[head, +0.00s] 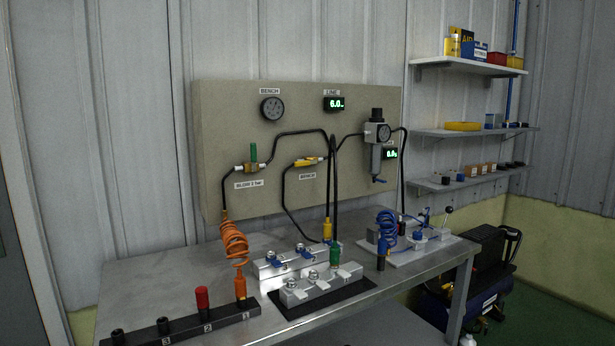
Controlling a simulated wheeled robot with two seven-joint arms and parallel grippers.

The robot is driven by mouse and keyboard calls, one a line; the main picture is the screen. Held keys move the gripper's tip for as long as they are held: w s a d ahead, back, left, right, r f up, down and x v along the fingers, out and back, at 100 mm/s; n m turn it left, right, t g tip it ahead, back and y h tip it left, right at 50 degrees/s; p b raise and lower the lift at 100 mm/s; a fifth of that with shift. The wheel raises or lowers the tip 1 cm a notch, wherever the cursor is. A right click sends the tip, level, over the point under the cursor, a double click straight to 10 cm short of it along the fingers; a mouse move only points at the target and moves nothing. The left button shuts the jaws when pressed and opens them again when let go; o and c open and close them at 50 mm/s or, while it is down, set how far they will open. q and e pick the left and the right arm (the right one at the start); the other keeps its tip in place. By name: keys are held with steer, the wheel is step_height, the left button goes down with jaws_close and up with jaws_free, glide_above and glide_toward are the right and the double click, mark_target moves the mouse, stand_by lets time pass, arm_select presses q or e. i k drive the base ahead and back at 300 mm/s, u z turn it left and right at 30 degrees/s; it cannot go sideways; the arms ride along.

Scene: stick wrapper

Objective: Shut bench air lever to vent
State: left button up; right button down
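The bench air lever (307,162) is a small yellow handle on a valve in the black hose line, on the beige panel (230,120). It lies nearly in line with the hose, tilted slightly up to the right. A label under it seems to read BENCH. A round gauge (272,108) labelled BENCH hangs at the upper left of the panel; its needle is too small to read. A green upright lever (253,152) stands on another valve at the left, above a label reading BLOW 2 bar. Neither of my grippers shows.
Black hoses cross the panel around the yellow lever. A filter regulator (376,150) hangs at its right. Below, the metal bench (215,275) holds an orange coiled hose (234,240), a blue coil (386,228) and metal manifolds (318,285). Shelves (470,133) are at the right.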

mark_target(298, 163)
steer(key=z, duration=1.5)
steer(key=i, duration=1.15)
steer(key=u, duration=1.85)
